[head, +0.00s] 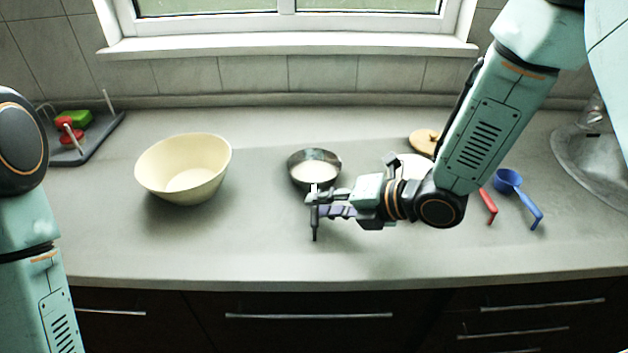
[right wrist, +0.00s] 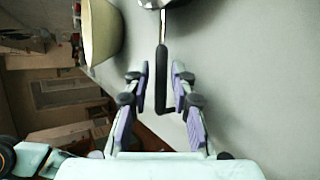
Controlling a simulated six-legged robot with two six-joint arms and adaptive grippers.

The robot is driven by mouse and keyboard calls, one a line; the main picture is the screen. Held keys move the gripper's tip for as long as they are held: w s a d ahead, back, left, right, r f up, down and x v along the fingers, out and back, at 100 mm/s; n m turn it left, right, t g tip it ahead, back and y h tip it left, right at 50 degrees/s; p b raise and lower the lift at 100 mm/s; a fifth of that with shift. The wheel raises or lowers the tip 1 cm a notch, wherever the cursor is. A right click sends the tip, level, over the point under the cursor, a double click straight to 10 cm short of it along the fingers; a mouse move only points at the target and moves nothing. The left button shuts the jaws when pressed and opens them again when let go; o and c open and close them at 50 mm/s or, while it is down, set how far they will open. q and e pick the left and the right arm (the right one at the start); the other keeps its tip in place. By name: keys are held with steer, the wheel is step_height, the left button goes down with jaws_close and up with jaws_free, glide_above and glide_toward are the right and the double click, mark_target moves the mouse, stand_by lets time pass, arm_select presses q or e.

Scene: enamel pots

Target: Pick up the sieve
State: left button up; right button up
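The sieve is a round dark-rimmed bowl (head: 314,168) with a pale inside, standing on the counter near the middle. Its black handle (right wrist: 162,62) points toward me and shows between the fingers in the right wrist view. My right gripper (head: 318,203) is at the handle, in front of the bowl. In the right wrist view the right gripper (right wrist: 161,80) is open, with one finger on each side of the handle and a visible gap on both sides. My left arm shows at the left edge, but its gripper is out of view.
A cream bowl (head: 184,170) stands left of the sieve. A red-handled utensil (head: 488,206) and a blue measuring scoop (head: 510,182) lie to the right, with a wooden disc (head: 424,141) behind my right arm. A grey rack (head: 88,140) is at the back left. The counter front is clear.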

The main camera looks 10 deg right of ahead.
steer(key=shift+w+a+f, duration=0.45)
steer(key=shift+w+f, duration=0.25)
steer(key=shift+w+a+f, duration=0.1)
steer(key=shift+w+a, duration=0.15)
steer(key=shift+a, duration=0.15)
steer(key=shift+s, duration=0.2)
steer(key=shift+d, duration=0.15)
steer(key=shift+c, duration=1.2)
steer(key=shift+w, duration=0.1)
jaws_close()
